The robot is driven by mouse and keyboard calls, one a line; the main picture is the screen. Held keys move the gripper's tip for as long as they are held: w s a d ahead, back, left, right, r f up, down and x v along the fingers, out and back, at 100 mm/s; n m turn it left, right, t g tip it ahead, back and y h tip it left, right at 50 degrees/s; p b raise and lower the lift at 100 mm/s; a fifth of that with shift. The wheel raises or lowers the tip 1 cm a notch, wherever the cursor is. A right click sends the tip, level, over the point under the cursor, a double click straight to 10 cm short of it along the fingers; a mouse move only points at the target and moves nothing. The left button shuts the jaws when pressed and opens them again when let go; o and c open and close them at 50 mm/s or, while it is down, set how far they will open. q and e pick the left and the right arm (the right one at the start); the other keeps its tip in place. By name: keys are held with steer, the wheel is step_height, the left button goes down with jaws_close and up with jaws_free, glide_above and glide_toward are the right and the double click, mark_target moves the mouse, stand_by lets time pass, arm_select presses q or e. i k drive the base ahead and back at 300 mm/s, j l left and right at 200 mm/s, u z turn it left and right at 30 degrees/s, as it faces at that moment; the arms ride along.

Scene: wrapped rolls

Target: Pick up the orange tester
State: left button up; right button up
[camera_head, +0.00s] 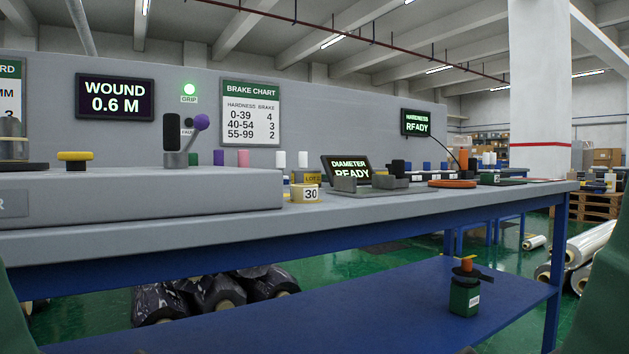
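An orange upright cylinder (463,159) with a dark lower part stands at the right end of the grey bench top, and a thin black cable runs to it from the side of the hardness screen. It looks like the orange tester. A flat orange disc (452,184) lies on the bench just in front of it. Neither of my grippers shows in the head view.
The grey bench (330,212) crosses the view. The diameter screen (346,169), a yellow roll marked 30 (310,194) and small coloured spools stand on it. The hardness screen (415,122) is behind. A green canister (464,296) stands on the blue lower shelf (360,310).

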mark_target(463, 153)
steer(key=i+l+u, duration=0.25)
steer(key=l, duration=0.85)
steer(key=k+l+u, duration=0.1)
steer(key=l+u, duration=0.15)
steer(key=l, duration=0.8)
